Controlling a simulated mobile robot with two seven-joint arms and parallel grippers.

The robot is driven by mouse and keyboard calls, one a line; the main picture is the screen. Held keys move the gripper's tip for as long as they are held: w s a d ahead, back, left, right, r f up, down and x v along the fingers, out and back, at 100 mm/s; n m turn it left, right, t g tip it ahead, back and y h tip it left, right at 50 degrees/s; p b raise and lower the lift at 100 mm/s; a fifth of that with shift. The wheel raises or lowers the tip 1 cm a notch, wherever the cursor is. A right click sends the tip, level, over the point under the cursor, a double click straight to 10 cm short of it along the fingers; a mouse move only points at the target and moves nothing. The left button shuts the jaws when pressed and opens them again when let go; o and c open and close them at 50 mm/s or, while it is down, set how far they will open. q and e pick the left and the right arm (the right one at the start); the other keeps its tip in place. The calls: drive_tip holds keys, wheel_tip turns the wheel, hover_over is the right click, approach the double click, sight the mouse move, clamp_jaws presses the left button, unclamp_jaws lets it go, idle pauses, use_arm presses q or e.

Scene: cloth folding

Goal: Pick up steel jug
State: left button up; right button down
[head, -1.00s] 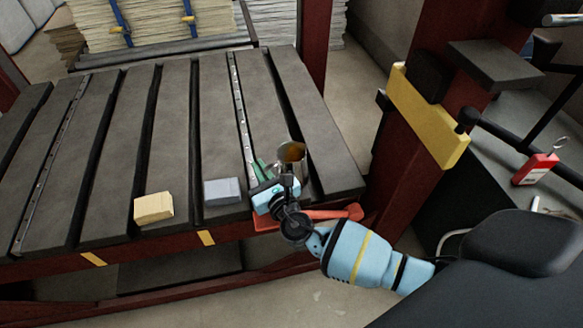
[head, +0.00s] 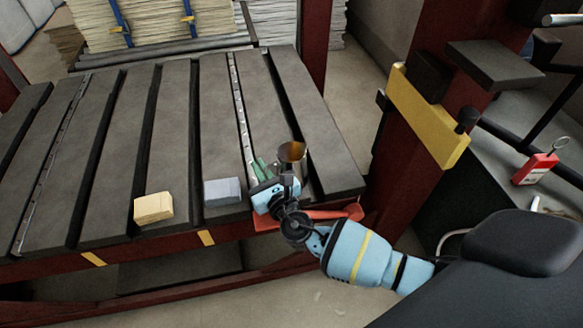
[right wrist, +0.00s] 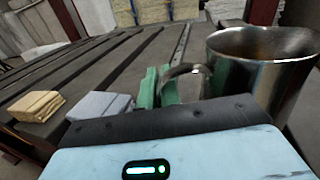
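The steel jug (head: 291,153) stands at the front right of the slatted bench, with a brownish tint inside. In the right wrist view the jug (right wrist: 262,75) is large at the right, its curved handle (right wrist: 183,70) facing my fingers. My right gripper (head: 262,170) is at the jug's left side. Its green fingers (right wrist: 162,88) are at the handle and look close together. The handle overlaps one finger, so I cannot tell whether they grip it. The jug looks upright. My left gripper is not in view.
A yellowish block (head: 153,208) and a grey block (head: 222,191) lie along the front of the bench (head: 175,110), left of my gripper. A red object (head: 340,213) is at the front edge under my wrist. A dark red post with a yellow plate (head: 428,115) stands at right.

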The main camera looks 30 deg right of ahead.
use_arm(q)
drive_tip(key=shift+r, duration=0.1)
use_arm(e)
drive_tip(key=shift+r, duration=0.25)
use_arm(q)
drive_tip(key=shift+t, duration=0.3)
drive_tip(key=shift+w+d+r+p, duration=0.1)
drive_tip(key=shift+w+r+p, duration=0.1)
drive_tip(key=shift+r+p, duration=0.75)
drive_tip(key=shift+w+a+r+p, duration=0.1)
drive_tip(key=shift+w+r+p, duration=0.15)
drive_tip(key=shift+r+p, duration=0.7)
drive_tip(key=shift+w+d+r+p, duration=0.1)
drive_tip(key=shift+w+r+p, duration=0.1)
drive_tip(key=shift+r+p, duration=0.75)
use_arm(e)
drive_tip(key=s+a+r, duration=0.2)
drive_tip(key=s+a, duration=0.1)
drive_tip(key=s, duration=0.4)
drive_tip(key=s+a+r, duration=0.2)
drive_tip(key=s+a, duration=0.1)
drive_tip(key=s, duration=0.4)
drive_tip(key=shift+s+r, duration=0.3)
drive_tip(key=shift+s, duration=0.1)
